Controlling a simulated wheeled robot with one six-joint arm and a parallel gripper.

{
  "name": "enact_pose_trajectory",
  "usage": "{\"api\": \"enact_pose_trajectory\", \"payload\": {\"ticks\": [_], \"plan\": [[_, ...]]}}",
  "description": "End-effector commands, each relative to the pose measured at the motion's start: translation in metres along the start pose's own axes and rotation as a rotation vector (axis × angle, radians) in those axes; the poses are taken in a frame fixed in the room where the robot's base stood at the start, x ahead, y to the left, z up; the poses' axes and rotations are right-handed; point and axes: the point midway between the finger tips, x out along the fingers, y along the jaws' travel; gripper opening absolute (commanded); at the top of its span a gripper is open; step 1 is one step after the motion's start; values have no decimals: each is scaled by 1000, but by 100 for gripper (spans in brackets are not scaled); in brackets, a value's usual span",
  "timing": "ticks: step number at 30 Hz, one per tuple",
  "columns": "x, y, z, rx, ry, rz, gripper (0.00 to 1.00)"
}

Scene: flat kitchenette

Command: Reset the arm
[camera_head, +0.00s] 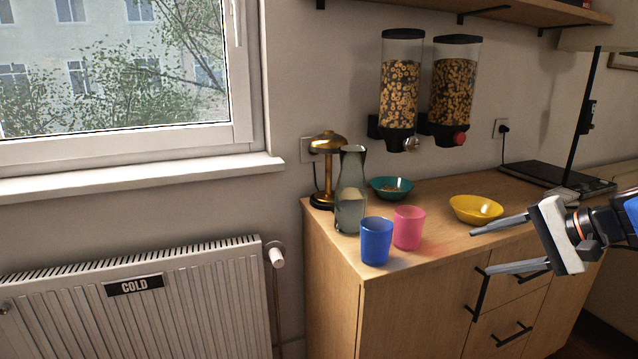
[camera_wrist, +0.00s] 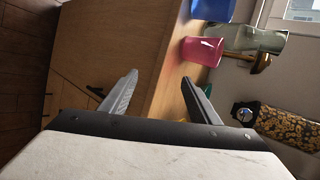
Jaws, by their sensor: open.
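My gripper (camera_head: 492,246) is at the right in the head view, in front of the wooden cabinet's counter edge. Its two grey fingers are spread apart with nothing between them. In the wrist view the gripper (camera_wrist: 161,92) also shows open and empty, with the cabinet front and counter edge beyond the fingers. The arm reaches in from the right edge of the head view. The yellow bowl (camera_head: 476,209) sits on the counter just behind the upper finger.
A blue cup (camera_head: 376,241), pink cup (camera_head: 409,228), glass carafe (camera_head: 350,190), brass lamp (camera_head: 327,145) and teal bowl (camera_head: 391,188) stand on the counter (camera_head: 440,240). Two cereal dispensers (camera_head: 400,95) hang above. A radiator (camera_head: 150,315) is at left. Black drawer handles (camera_head: 481,295) protrude near my gripper.

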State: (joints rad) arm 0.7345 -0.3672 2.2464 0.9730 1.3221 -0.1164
Motion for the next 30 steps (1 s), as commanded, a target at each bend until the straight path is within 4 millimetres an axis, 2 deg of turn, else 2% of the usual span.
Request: {"api": "enact_pose_trajectory", "payload": {"ticks": [1,6,15,22,30], "plan": [[9,6,17,-36,-16,45,56],[28,35,61,-159,-48,198,56],[39,90,118,-420,-66,433,56],[36,127,142,-656,-50,575,56],[28,155,151,-915,-7,678,56]]}}
